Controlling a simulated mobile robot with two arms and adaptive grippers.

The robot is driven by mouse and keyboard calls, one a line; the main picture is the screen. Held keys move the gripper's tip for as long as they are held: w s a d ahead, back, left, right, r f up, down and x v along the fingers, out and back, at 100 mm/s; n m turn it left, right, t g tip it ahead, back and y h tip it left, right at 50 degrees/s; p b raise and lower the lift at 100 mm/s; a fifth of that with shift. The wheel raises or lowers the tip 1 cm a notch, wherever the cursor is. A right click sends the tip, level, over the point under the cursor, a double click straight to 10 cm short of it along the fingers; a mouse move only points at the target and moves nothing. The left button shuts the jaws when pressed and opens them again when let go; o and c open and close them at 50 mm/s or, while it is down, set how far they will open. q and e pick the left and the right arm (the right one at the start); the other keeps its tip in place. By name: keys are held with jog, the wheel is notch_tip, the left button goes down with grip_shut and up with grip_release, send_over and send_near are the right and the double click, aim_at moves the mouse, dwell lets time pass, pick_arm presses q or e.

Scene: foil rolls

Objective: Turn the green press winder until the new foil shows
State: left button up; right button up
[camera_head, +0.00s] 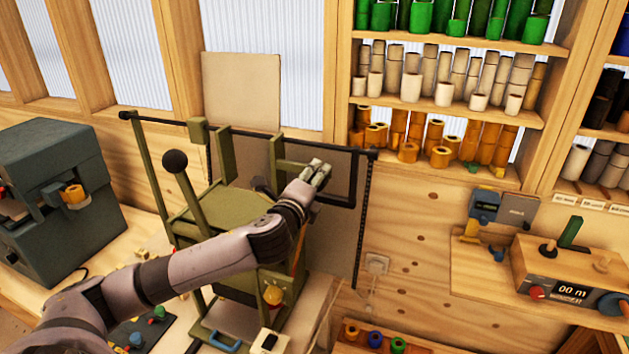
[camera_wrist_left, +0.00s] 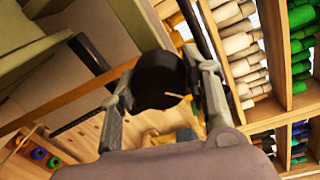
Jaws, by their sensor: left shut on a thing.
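The olive-green press (camera_head: 225,212) stands on the bench in the middle of the head view, with a black ball-topped lever (camera_head: 176,162) at its left. My left arm reaches across its front. My left gripper (camera_head: 318,172) is at the upper right side of the press, beside a dark frame. In the left wrist view, its two fingers (camera_wrist_left: 160,75) are closed on either side of a round black knob (camera_wrist_left: 158,82), which looks like the winder's grip. The knob is hidden in the head view. I cannot make out which foil shows. My right gripper is not in view.
A dark grey machine (camera_head: 55,190) stands at the left. Shelves of green, pale and orange rolls (camera_head: 440,150) are behind at the right. A wooden box with a display reading "00 m" (camera_head: 570,291) sits at the far right. Small coloured rolls lie low in front.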

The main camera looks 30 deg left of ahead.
pick_arm(q)
jog(key=shift+f, duration=0.2)
jog(key=o, duration=0.8)
jog(key=shift+d, duration=0.1)
jog(key=o, duration=0.4)
jog(key=shift+r, duration=0.15)
jog(key=shift+c, duration=0.2)
jog(key=shift+s, duration=0.1)
jog(key=f+v, duration=0.1)
jog(key=v, duration=1)
jog(key=shift+s+r, duration=0.45)
jog(key=shift+d, duration=0.1)
